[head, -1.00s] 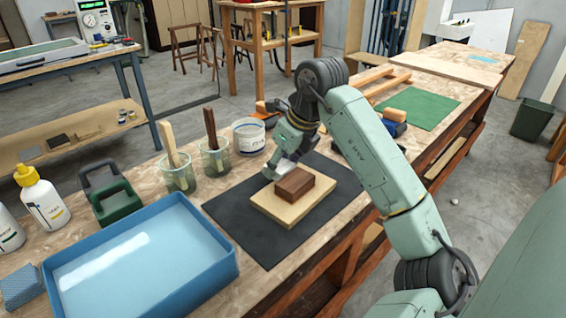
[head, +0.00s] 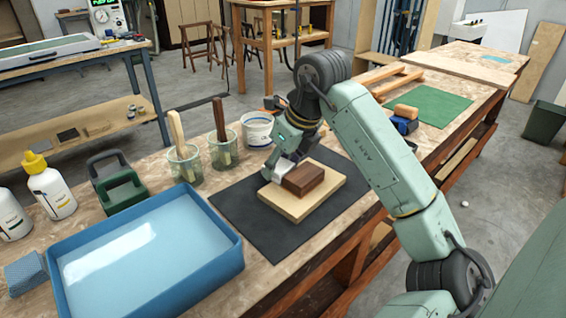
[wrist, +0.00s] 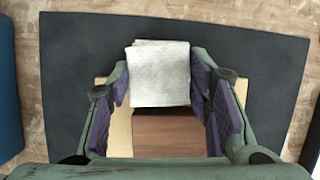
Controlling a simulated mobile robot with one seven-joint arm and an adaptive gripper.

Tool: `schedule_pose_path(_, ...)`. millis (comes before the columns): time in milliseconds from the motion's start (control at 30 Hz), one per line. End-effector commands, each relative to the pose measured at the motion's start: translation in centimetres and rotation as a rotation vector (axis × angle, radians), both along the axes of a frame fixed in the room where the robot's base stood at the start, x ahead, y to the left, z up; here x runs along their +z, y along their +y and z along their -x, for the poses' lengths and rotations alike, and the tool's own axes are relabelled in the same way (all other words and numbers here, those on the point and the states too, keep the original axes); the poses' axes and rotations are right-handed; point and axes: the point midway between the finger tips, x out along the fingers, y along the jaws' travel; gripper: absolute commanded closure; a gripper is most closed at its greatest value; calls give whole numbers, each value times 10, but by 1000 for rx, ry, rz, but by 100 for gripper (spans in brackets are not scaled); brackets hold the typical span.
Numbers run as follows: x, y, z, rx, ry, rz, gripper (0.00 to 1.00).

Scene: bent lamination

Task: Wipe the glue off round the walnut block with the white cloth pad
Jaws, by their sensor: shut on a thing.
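The walnut block (head: 304,180) lies flat on a pale wooden board (head: 302,206), which rests on a black mat (head: 262,232). My gripper (head: 274,173) reaches down at the block's left side in the head view. In the wrist view my gripper (wrist: 160,90) is shut on the white cloth pad (wrist: 160,72), with a purple-lined finger on each side of it. The walnut block (wrist: 168,134) lies just below the pad there, and the pad overlaps its edge in the picture. The pad's underside is hidden, so I cannot tell whether it touches the board. No glue can be made out.
A blue tray (head: 236,262) of liquid stands left of the mat. Two glass jars with sticks (head: 184,166) and a white tub (head: 258,130) stand behind it. The mat's front part is clear.

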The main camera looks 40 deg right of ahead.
Motion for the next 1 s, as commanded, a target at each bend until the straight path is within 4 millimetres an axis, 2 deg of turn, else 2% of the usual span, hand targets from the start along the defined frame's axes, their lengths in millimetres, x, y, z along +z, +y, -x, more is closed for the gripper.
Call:
schedule_pose_path(333,-3,11,2,1,2,-1,76)
schedule_pose_path(1000,0,-10,-1,-1,2,-1,76)
